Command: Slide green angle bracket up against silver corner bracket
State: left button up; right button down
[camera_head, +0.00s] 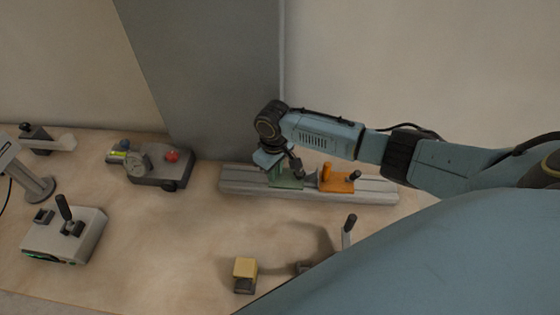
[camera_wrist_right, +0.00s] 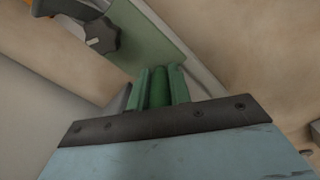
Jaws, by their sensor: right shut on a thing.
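The green angle bracket (camera_head: 287,181) sits on a grey slotted rail (camera_head: 230,184), with a dark knob (camera_wrist_right: 102,36) on its base. My right gripper (camera_head: 275,166) comes down over the bracket's left part. In the right wrist view its fingers (camera_wrist_right: 161,88) are shut around the bracket's upright green post. The fingertips are mostly hidden by the wrist in the head view. I cannot make out a silver corner bracket for certain; the arm covers part of the rail's left half. My left gripper is not in view.
An orange bracket (camera_head: 338,180) with a dark knob sits on the rail, right of the green one. A grey device with a red button (camera_head: 172,156) stands left of the rail. A joystick box (camera_head: 64,236) and a yellow-topped block (camera_head: 245,270) stand nearer.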

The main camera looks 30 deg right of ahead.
jog(key=shift+s+d, duration=0.1)
jog(key=shift+d, duration=0.15)
jog(key=c, duration=1.3)
grip_release()
notch_tip(320, 180, up, 13)
jog(key=shift+r+p, duration=0.2)
jog(key=shift+p, duration=0.35)
